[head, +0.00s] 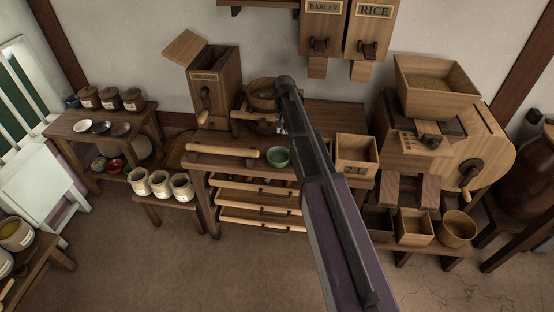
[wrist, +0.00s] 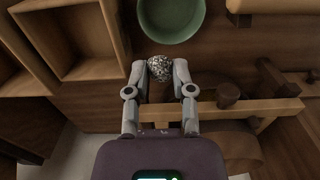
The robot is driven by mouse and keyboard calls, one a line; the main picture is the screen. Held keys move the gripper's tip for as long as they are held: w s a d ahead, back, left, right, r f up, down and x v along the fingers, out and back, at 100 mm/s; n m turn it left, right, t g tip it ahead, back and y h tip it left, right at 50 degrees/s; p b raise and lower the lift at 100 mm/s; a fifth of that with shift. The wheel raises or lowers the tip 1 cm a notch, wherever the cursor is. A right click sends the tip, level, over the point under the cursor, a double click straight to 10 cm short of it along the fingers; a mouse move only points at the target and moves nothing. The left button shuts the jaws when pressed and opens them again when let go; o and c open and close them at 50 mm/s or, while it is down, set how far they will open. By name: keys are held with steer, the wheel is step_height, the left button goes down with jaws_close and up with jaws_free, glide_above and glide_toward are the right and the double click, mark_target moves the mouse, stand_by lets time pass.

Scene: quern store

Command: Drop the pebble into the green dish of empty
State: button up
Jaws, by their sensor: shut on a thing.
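My gripper (wrist: 160,72) is shut on the pebble (wrist: 160,68), a grey speckled lump between the fingertips in the wrist view. The green dish (head: 278,157) stands on the wooden bench, just below my wrist in the head view. It also shows at the top of the wrist view (wrist: 171,38), cut off by the frame edge; the part of its inside that I see is bare. The pebble appears just beside the dish's near rim in the wrist view; its height over the bench is hard to tell. In the head view my arm hides the pebble.
An open wooden box (head: 356,155) stands on the bench right of the dish. A wooden roller (head: 222,151) lies to the left. A round quern (head: 262,97) stands behind. Open drawers (head: 262,213) stick out below the bench front. A hand mill (head: 450,150) stands at the right.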

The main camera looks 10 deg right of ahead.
steer(key=shift+f, duration=0.15)
steer(key=shift+f+b, duration=2.9)
steer(key=shift+b, duration=0.05)
steer(key=o, duration=0.9)
steer(key=s+r+n+p, duration=0.1)
steer(key=s+r+p, duration=0.1)
steer(key=s, duration=0.7)
steer(key=s+r+n+p, duration=0.1)
steer(key=s+r+p, duration=0.2)
steer(key=s, duration=0.7)
steer(key=s+r+n+p, duration=0.1)
steer(key=s+r+p, duration=0.1)
steer(key=s, duration=0.8)
steer(key=shift+s+a+r+n+p, duration=0.1)
steer(key=shift+a+r+n+p, duration=0.15)
steer(key=shift+r+p, duration=0.2)
